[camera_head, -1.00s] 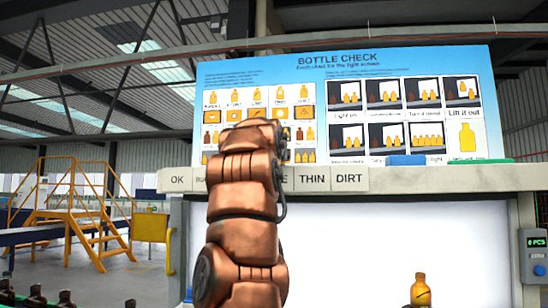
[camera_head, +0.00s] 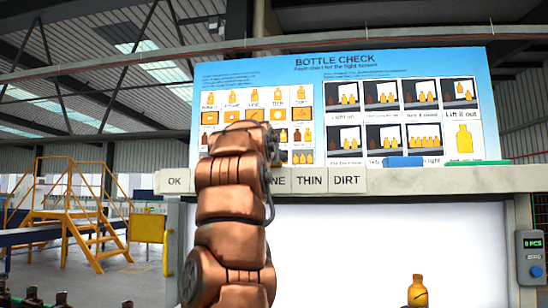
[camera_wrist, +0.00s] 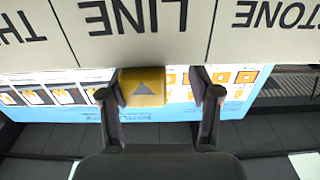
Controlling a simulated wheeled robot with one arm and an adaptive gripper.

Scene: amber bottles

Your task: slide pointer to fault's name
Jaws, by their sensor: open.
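The pointer (camera_wrist: 142,88), a yellow block with a dark triangle, shows in the wrist view, where the picture is upside down. It sits at the edge of the LINE label (camera_wrist: 135,15), with its triangle towards that word. My gripper (camera_wrist: 160,95) is open, with one finger on each side of the pointer. The pointer is close to the left finger, with a wider gap on the right; contact is unclear. In the head view my arm hides the gripper, the pointer and part of the label strip (camera_head: 312,180). An amber bottle (camera_head: 418,291) with a dark mark stands before the white screen.
The label strip shows OK, THIN and DIRT in the head view; STONE (camera_wrist: 270,14) partly shows in the wrist view. The Bottle Check board (camera_head: 335,72) stands behind the ledge. A blue block (camera_head: 405,162) lies on the ledge at right. Dark bottles (camera_head: 62,299) stand lower left.

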